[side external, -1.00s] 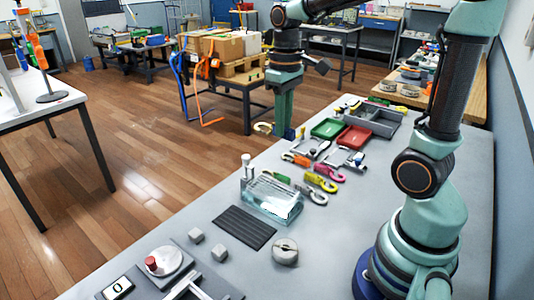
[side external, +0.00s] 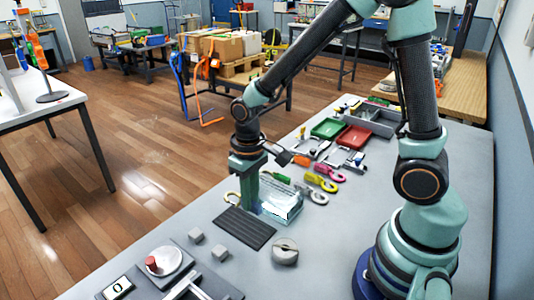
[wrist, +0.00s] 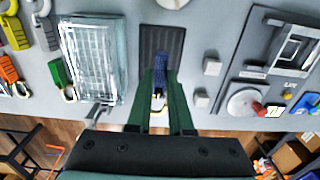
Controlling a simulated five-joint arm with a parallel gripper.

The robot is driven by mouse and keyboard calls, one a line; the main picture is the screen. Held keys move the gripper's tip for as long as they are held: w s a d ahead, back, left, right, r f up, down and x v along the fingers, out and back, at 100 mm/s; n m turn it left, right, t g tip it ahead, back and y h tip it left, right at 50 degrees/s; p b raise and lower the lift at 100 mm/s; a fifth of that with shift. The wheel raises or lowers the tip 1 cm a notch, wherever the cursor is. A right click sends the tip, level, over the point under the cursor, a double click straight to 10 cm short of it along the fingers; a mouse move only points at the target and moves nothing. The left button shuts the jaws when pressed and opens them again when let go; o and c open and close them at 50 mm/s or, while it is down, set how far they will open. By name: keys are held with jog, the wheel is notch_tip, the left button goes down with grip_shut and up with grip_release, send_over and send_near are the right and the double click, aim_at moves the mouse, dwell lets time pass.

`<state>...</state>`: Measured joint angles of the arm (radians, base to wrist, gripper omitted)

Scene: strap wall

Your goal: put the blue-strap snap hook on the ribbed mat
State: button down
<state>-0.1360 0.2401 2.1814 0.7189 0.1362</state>
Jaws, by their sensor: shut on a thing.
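My gripper (wrist: 161,98) is shut on the blue-strap snap hook (wrist: 161,75). The blue strap points away from my wrist and the metal hook sits between my fingers. In the wrist view the strap overlaps the near part of the dark ribbed mat (wrist: 160,38). In the side view my gripper (side external: 249,205) is by the mat's far end, and the mat (side external: 244,228) lies flat and mostly bare. The pale hook end (side external: 231,197) shows left of my fingers; the strap is hidden there. I cannot tell whether the hook touches the mat.
A clear box (side external: 279,207) stands close beside my gripper, right of the mat. Two grey cubes (side external: 220,253) lie to the mat's left, and a round metal piece (side external: 285,251) to its right. Other coloured snap hooks (side external: 320,183) lie beyond the box.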

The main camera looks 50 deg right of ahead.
jog(key=shift+f, duration=3)
jog(key=shift+f, duration=0.2)
jog(key=shift+c, duration=1.7)
grip_release()
jog(key=shift+r, duration=3.05)
jog(key=shift+c, duration=0.3)
